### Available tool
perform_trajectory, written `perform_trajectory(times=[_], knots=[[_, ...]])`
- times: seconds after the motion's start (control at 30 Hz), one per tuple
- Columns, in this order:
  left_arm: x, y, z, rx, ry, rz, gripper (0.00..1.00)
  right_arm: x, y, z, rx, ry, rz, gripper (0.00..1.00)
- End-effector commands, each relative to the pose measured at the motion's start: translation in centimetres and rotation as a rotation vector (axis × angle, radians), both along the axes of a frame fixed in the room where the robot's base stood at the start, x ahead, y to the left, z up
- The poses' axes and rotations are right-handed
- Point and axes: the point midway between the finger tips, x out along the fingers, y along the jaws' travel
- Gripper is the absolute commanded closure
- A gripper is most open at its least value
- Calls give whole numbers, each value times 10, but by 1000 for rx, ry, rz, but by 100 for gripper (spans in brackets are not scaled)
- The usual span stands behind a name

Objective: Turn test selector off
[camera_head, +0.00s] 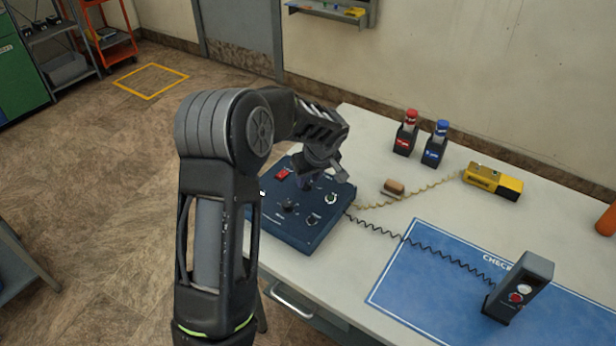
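A dark blue control panel (309,231) lies on the near left part of the white table. It bears a red switch (282,174) and several knobs, among them a black knob (290,206) and a light-rimmed knob (331,199). I cannot tell which one is the test selector; the labels are too small to read. My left gripper (316,180) points down over the far middle of the panel, close to a knob there and partly hiding it. Whether its fingers are open or shut is not clear. My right gripper is not in view.
A black handheld unit (521,287) stands on a blue mat (425,296), joined to the panel by a coiled cord. A yellow device (492,182), a brown-topped block (394,187), and red (406,133) and blue (436,144) bottles in holders stand farther back on the table (365,150).

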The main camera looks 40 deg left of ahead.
Motion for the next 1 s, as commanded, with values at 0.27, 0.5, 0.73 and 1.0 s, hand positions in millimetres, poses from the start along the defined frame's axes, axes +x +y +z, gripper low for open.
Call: perform_trajectory(times=[0.27,0.5,0.73,1.0], knots=[[2,4,-11,-1,-1,1,69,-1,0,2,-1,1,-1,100],[2,4,-11,-1,-1,1,78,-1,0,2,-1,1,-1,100],[2,4,-11,-1,-1,1,96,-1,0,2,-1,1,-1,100],[2,4,-11,-1,-1,1,100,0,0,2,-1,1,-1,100]])
